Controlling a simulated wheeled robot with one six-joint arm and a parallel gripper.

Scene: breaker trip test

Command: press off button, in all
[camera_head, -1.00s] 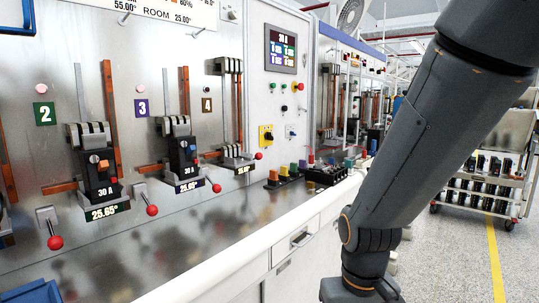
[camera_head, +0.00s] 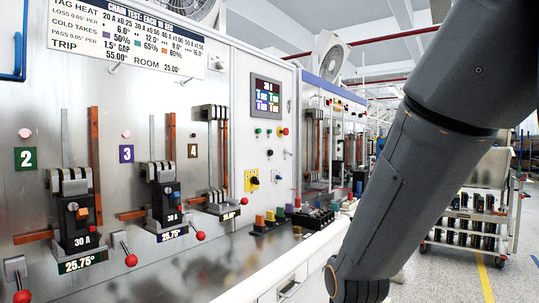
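A control panel (camera_head: 268,130) stands right of the test stations, with a lit screen (camera_head: 267,97) at its top. Below the screen is a row of small buttons: green ones (camera_head: 258,131) and a larger red one (camera_head: 283,131) on a yellow base at the right end. Which one is the off button I cannot read. A black rotary switch on a yellow plate (camera_head: 252,181) is lower down. My arm crosses the right side of the picture. My gripper is out of view, below the bottom edge.
Stations 2 (camera_head: 25,159), 3 (camera_head: 126,154) and 4 (camera_head: 193,150) hold clamps, with breakers at 2 and 3 and red-knobbed levers. Coloured blocks (camera_head: 270,217) and a black tray (camera_head: 311,217) stand on the bench. A wheeled rack (camera_head: 470,215) stands right.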

